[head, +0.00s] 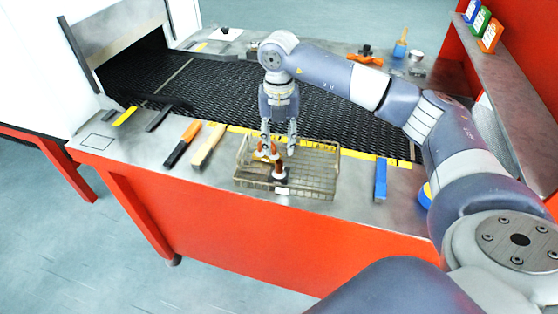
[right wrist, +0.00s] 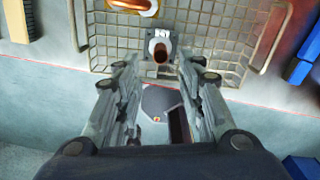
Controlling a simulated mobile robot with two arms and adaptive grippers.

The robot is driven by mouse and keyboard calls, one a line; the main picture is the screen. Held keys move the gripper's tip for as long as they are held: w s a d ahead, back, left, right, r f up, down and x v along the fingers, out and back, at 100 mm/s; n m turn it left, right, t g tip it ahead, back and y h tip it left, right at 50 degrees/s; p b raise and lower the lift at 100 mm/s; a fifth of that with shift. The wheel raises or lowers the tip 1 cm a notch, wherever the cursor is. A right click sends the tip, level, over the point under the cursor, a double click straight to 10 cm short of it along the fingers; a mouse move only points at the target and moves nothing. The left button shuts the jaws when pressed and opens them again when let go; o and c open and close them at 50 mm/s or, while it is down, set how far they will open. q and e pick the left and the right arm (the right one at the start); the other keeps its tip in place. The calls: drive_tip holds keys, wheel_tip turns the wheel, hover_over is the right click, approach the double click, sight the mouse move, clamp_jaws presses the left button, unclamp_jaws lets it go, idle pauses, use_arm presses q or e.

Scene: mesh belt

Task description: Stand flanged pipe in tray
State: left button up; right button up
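The wire tray (head: 318,172) sits at the front edge of the steel counter. A flanged pipe (head: 280,174), copper-brown and white with a dark square flange, appears to stand upright in it, flange down. In the right wrist view the pipe (right wrist: 161,50) shows its open end, just beyond the fingertips. A second copper-coloured part (head: 266,151) is in the tray to its left, partly hidden by a finger. My right gripper (head: 279,150) points down over the tray, its fingers apart and empty. The right wrist view also shows the open fingers (right wrist: 160,68). My left gripper is not in view.
A black mesh belt (head: 210,85) runs behind the tray. Left of the tray lie an orange-and-black tool (head: 183,142) and a wooden-handled one (head: 208,146). A blue block (head: 381,180) stands to the right. A red shelf wall with boxes (head: 490,36) rises at right.

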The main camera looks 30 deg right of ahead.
sight(279, 162)
wheel_tip(279, 162, up, 3)
drive_tip(key=shift+r+b, duration=0.1)
drive_tip(key=shift+b, duration=0.2)
idle(0.4)
